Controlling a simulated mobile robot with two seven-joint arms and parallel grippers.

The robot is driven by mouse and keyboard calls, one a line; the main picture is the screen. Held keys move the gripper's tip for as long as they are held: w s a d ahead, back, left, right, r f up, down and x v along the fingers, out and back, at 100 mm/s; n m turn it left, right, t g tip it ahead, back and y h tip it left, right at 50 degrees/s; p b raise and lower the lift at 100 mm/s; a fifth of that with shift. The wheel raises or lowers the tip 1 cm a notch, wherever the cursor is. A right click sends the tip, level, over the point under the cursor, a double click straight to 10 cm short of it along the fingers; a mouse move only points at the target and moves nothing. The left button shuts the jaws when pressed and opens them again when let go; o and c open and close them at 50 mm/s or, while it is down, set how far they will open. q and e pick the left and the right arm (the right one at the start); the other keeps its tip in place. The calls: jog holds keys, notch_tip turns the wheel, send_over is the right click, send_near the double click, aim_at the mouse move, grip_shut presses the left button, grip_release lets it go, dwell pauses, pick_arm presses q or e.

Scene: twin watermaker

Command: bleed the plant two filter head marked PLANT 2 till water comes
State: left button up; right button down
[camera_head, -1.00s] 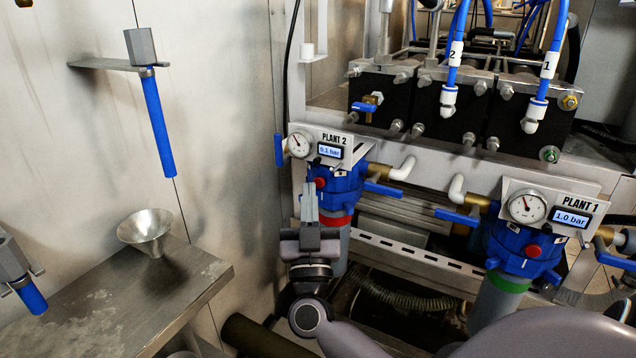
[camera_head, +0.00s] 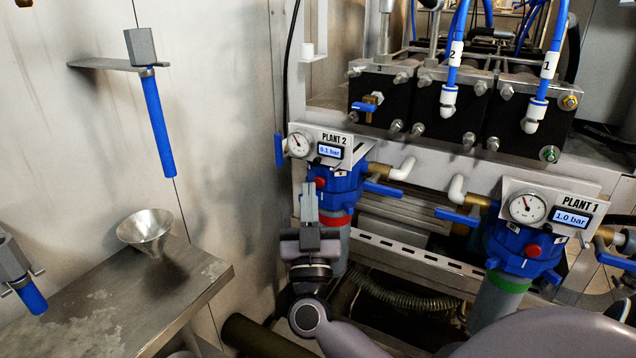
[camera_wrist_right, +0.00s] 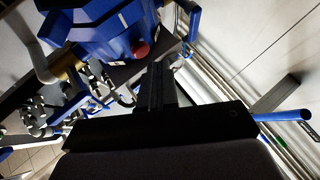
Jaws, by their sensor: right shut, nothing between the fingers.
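The plant two filter head (camera_head: 341,188) is blue, with a red button (camera_head: 320,183) on its front. Above it are a PLANT 2 plate (camera_head: 336,139), a round dial gauge (camera_head: 300,144) and a display (camera_head: 330,151) reading 0.1 bar. My right gripper (camera_head: 309,190) is shut and empty, pointing up just in front and left of the head, close to the red button. In the right wrist view the blue head (camera_wrist_right: 105,35) and red button (camera_wrist_right: 140,49) show beyond the fingers (camera_wrist_right: 156,72); contact cannot be told. No water shows. My left gripper is not in view.
The PLANT 1 head (camera_head: 525,248) stands at right, its display reading 1.0 bar. Blue-handled valves and brass fittings flank both heads.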

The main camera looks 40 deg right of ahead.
jog(key=shift+d, duration=0.1)
dwell(0.3)
jog(key=shift+w+d+p, duration=0.15)
jog(key=shift+d+p, duration=0.15)
jog(key=shift+d, duration=0.1)
dwell(0.4)
jog(key=shift+w+d, duration=0.2)
jog(key=shift+d, duration=0.15)
dwell(0.9)
jog(key=shift+a, duration=0.1)
dwell(0.4)
jog(key=shift+s+a+p, duration=0.4)
jog(key=shift+a+p, duration=0.2)
jog(key=shift+a, duration=0.15)
